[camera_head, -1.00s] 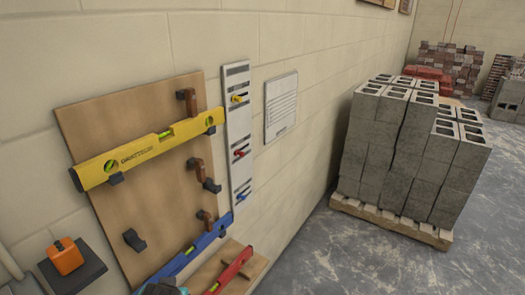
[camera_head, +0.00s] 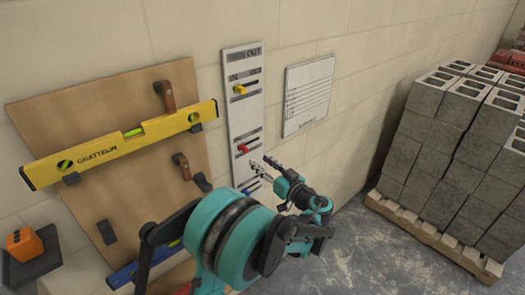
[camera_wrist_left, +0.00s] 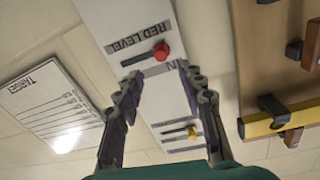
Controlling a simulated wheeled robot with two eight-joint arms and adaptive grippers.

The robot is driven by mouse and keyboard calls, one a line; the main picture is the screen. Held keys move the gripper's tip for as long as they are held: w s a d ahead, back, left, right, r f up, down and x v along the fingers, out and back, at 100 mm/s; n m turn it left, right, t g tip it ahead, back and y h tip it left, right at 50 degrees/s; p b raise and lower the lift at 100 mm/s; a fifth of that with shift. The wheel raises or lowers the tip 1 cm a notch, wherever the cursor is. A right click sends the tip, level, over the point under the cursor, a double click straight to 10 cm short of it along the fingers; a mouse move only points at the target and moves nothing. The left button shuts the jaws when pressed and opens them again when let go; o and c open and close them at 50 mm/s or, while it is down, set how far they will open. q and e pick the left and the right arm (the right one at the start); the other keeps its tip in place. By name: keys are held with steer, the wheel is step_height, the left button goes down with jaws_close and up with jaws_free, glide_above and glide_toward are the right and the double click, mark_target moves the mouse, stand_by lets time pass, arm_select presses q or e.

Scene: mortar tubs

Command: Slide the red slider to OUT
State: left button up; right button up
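The slider panel (camera_head: 242,110) is a narrow white board upright on the wall. Its red slider (camera_head: 243,149) sits at the left end of its slot in the head view. In the left wrist view the red slider (camera_wrist_left: 161,50) is at the slot's right end, near the IN label (camera_wrist_left: 172,66); the OUT label of that slot is not readable. My left gripper (camera_head: 260,163) is just right of and below the red slider, apart from it. In the left wrist view its fingers (camera_wrist_left: 160,76) are spread and empty, with the knob beyond the tips. My right gripper is not in view.
The panel also bears a yellow slider (camera_head: 240,89) above and a blue slider (camera_head: 247,190) below. A paper sheet (camera_head: 308,95) hangs right of it. A wooden board (camera_head: 110,105) with a yellow level (camera_head: 110,150) is left. Concrete blocks (camera_head: 440,130) stand right.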

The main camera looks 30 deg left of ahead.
mark_target(247, 151)
arm_select(q)
steer(key=b+x, duration=0.1)
steer(key=x, duration=0.5)
steer(key=shift+a, duration=0.4)
steer(key=shift+w, duration=0.1)
jaws_close()
